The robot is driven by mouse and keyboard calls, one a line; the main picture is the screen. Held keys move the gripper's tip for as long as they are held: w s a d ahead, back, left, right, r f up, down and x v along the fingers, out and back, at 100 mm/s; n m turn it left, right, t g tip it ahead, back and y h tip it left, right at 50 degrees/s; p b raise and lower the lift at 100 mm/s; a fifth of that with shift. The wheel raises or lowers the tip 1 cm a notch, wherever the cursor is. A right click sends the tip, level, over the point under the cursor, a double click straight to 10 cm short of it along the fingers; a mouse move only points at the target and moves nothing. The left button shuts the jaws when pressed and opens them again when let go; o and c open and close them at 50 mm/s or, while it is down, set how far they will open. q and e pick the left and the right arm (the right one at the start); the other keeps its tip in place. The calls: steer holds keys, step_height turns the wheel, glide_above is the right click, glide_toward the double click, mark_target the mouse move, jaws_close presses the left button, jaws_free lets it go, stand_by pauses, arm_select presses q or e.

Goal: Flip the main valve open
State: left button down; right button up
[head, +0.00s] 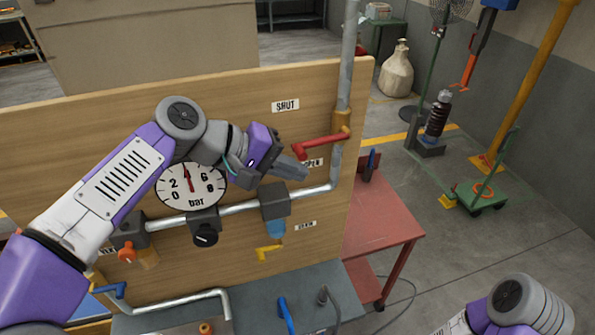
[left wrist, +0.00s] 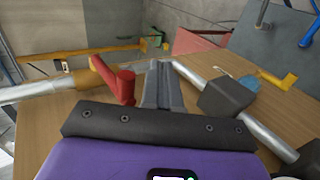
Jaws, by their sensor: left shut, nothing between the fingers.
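The main valve's red lever (head: 322,143) sits on the vertical pipe at the right of the wooden board, pointing left and slightly down from its pivot. A SHUT label (head: 285,105) is above it and an OPEN label (head: 313,163) just below it. My left gripper (head: 303,176) is shut and empty, just below the lever's free end and partly over the OPEN label. In the left wrist view the red lever (left wrist: 118,82) stands just left of the shut fingers (left wrist: 160,85); I cannot tell if they touch. My right gripper is not in view; only part of that arm shows at the lower right.
A pressure gauge (head: 191,186) is on the board behind my left arm. A grey pipe (head: 240,207), a black knob (head: 205,236), and orange, yellow (head: 268,253) and blue handles are lower down. A red table (head: 385,215) stands right of the board.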

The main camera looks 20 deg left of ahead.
arm_select(q)
steer(key=shift+w+d+f, duration=0.35)
steer(key=shift+d, duration=0.05)
steer(key=shift+a, duration=0.1)
stand_by(1.2)
